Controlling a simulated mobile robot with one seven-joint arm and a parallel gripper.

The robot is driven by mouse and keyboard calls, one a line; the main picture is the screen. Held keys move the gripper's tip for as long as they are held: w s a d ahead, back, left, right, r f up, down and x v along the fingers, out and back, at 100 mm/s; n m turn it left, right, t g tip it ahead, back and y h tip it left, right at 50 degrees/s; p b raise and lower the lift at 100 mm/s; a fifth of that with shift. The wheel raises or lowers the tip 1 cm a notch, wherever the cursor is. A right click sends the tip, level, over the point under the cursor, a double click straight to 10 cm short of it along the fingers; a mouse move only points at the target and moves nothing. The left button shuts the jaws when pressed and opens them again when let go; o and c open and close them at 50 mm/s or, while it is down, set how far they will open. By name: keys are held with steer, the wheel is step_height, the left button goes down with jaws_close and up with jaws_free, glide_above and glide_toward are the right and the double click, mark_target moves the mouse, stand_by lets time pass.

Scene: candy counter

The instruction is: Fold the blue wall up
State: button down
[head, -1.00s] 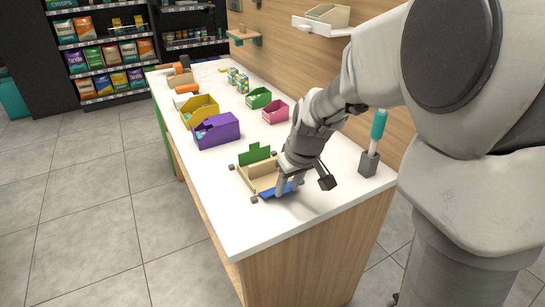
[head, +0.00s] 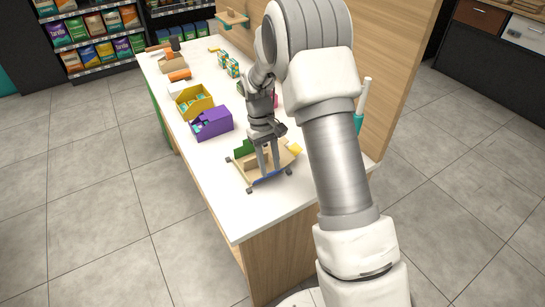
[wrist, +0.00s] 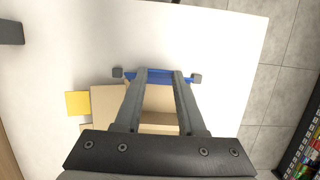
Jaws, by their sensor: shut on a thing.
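The blue wall (head: 266,180) shows as a narrow strip along the near edge of a tan box (head: 240,164) on the white counter. In the wrist view the blue wall (wrist: 160,76) runs between two grey corner pieces, edge nearly toward the camera; its exact tilt is hard to tell. My gripper (head: 268,174) points down at the box, its two fingertips (wrist: 163,74) at the blue wall, shut on it. A green wall (head: 243,148) stands at the far side of the box. A yellow wall (head: 295,149) sticks out at its right. My fingers hide part of the box.
A purple box (head: 212,124) and a yellow box (head: 194,102) stand farther left on the counter (head: 195,155). A teal-handled tool (head: 359,122) stands at the right, partly behind my arm. The counter is bare in front of the box.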

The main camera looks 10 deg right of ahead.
steer(key=w+g+p, duration=0.2)
steer(key=shift+a+r+g+h, duration=0.1)
steer(key=shift+a+g+h, duration=0.2)
steer(key=shift+h, duration=0.1)
steer(key=shift+w+a+g+h, duration=0.25)
steer(key=shift+w+g+h, duration=0.15)
steer(key=shift+w+g, duration=0.6)
steer(key=shift+s+g, duration=0.1)
steer(key=shift+g, duration=0.3)
steer(key=shift+c, duration=2.4)
jaws_free()
steer(key=s+d+r, duration=0.5)
steer(key=d+r, duration=0.5)
steer(key=shift+s+r, duration=0.3)
steer(key=shift+r, duration=0.05)
